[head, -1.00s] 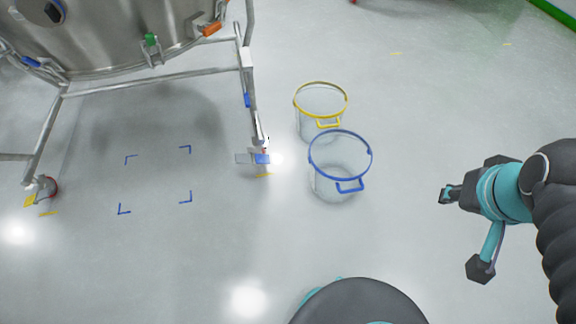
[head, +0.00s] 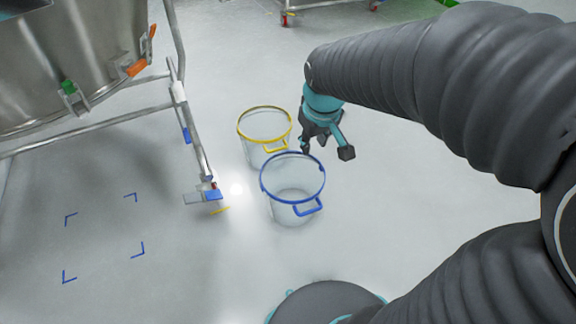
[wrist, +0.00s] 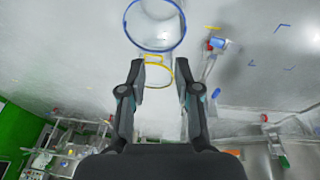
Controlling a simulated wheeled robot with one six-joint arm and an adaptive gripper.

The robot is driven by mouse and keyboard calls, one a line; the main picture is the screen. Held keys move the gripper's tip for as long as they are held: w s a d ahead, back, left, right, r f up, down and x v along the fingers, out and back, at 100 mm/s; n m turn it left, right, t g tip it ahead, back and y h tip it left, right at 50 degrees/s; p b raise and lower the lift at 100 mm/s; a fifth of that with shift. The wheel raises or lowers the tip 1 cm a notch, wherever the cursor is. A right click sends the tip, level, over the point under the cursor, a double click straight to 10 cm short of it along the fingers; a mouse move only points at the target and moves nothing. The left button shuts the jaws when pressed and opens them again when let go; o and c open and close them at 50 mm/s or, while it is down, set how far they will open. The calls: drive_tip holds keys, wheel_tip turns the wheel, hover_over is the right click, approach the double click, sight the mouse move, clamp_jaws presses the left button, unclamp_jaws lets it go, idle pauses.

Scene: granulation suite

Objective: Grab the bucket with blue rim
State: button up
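The bucket with the blue rim (head: 267,196) stands upright on the floor, clear-walled, its blue handle at the lower right of the rim. In the wrist view its blue rim (wrist: 184,31) shows at the top, beyond my fingertips. A similar bucket with a yellow rim (head: 241,129) stands just behind it. My gripper (head: 306,146) hangs above and behind the blue rim, near the yellow bucket. In the wrist view my gripper (wrist: 162,72) is open with nothing between its fingers; the yellow rim and handle show beyond the gap.
A steel vessel on a wheeled frame (head: 70,60) stands at the left, its nearest leg close to the buckets. Blue corner marks (head: 137,250) lie on the floor. The floor right of the blue-rimmed bucket is clear.

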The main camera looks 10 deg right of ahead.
drive_tip(key=w+a+f+n+g+b, duration=0.1)
drive_tip(key=w+f, duration=0.3)
drive_tip(key=f, duration=0.6)
drive_tip(key=w+a+f+n+b, duration=0.2)
drive_tip(key=w+a+f+n, duration=0.1)
drive_tip(key=f, duration=0.7)
drive_tip(key=w+a+f+n+g+b, duration=0.1)
drive_tip(key=w+a+f+n, duration=0.1)
drive_tip(key=w+a+f, duration=0.2)
drive_tip(key=shift+w+f+g+h, duration=0.1)
drive_tip(key=shift+w+f, duration=0.4)
drive_tip(key=shift+f, duration=0.55)
drive_tip(key=shift+w+f+g+h, duration=0.1)
drive_tip(key=shift+w+f, duration=0.35)
drive_tip(key=shift+f, duration=0.55)
drive_tip(key=shift+w+f+g+h, duration=0.1)
drive_tip(key=shift+w+f, duration=0.4)
drive_tip(key=shift+f, duration=0.55)
drive_tip(key=b, duration=0.1)
hover_over(277, 204)
wheel_tip(277, 204, down, 8)
drive_tip(key=shift+r, duration=0.2)
drive_tip(key=shift+f+b, duration=0.75)
drive_tip(key=shift+f, duration=2.5)
clamp_jaws()
